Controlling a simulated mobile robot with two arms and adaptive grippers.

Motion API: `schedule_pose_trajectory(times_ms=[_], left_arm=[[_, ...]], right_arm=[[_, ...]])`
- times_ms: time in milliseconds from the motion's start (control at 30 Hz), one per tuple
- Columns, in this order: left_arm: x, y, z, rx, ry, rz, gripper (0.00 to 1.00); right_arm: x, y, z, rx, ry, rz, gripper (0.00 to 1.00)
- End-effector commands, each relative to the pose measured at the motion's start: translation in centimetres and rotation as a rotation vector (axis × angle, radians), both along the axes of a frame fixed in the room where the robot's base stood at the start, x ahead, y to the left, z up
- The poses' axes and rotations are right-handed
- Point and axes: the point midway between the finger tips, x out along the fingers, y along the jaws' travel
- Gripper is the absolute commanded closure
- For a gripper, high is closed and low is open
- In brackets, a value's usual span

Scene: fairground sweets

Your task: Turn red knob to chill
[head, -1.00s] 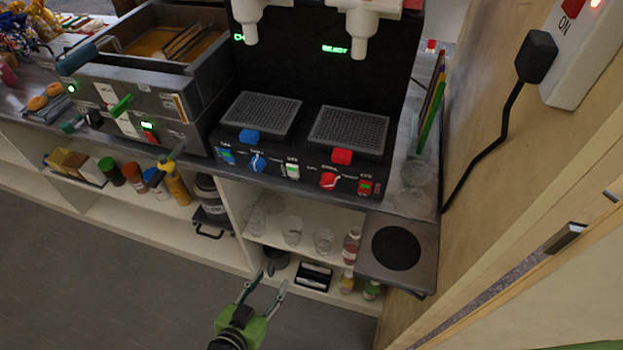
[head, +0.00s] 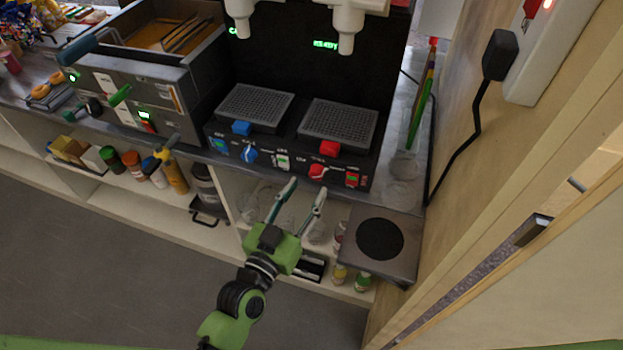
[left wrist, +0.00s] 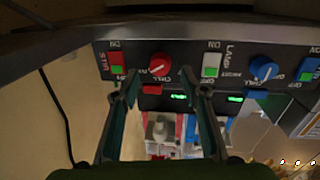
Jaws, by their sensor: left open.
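The red knob (head: 318,171) is on the front panel of the black drinks machine (head: 290,163), below a red block (head: 330,148). The red knob also shows in the left wrist view (left wrist: 159,66), with a pale slanted pointer mark; its exact setting is too small to read surely. My left gripper (head: 306,188) is open and empty, its fingertips just in front of and below the panel near the red knob. In the left wrist view the fingers (left wrist: 160,76) stand on either side of the knob's image, apart from it. My right gripper is not in view.
A blue knob (head: 249,155), a white-and-green switch (head: 283,162) and a red-and-green switch (head: 352,180) share the panel. A shelf with glasses lies below. A side plate with a dark disc (head: 380,239) juts out at the right, near the wooden wall.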

Motion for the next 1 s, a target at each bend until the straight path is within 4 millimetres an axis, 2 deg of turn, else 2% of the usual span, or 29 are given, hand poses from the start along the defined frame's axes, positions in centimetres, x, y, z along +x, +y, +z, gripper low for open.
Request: schedule_pose_trajectory(times_ms=[100, 233, 600, 633, 767, 1000], left_arm=[[1.8, -0.8, 0.2, -0.003, -0.001, 0.0, 0.6], [2.9, -1.3, 0.1, -0.001, -0.001, -0.001, 0.6], [3.4, -1.6, 0.0, -0.001, 0.0, -0.001, 0.6], [3.4, -1.6, 0.0, -0.001, 0.0, -0.001, 0.65], [3.4, -1.6, 0.0, -0.001, 0.0, -0.001, 0.98], [3.3, -1.6, 0.0, -0.006, 0.003, -0.001, 0.98]], right_arm=[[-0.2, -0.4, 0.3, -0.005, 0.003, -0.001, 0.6], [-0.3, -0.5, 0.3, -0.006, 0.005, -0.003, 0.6], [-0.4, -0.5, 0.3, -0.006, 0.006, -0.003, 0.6], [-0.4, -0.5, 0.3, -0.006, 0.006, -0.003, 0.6], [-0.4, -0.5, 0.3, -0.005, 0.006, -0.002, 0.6], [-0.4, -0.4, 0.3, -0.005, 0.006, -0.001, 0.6]])
